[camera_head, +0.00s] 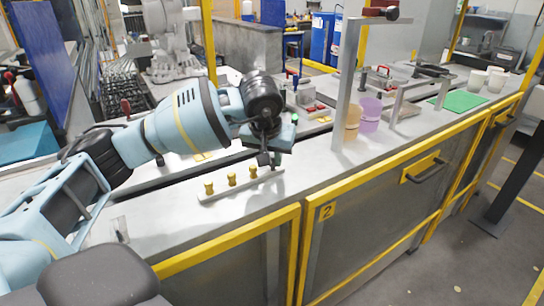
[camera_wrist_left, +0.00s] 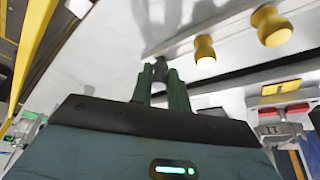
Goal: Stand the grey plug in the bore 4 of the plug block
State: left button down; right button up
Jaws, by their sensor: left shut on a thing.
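The plug block (camera_head: 218,194) is a low, light metal bar on the bench, with three brass-yellow plugs (camera_head: 231,179) standing in a row in it. My left gripper (camera_head: 268,149) is above the right end of the block, pointing down. In the left wrist view its two green fingers (camera_wrist_left: 164,88) are shut on the dark grey plug (camera_wrist_left: 160,67), which sticks out past the fingertips. The grey plug's lower end shows small in the head view (camera_head: 263,160), at or just over the block's right end. Bore 4 is not clearly visible. My right gripper is not in view.
A green mat (camera_head: 462,101) lies farther right. The bench front near the block is clear.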

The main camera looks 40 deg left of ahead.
pick_arm(q)
jog(key=shift+f, duration=0.5)
jog(key=c, duration=1.3)
grip_release()
jog(key=shift+v, duration=3.95)
jog(key=shift+f, duration=0.1)
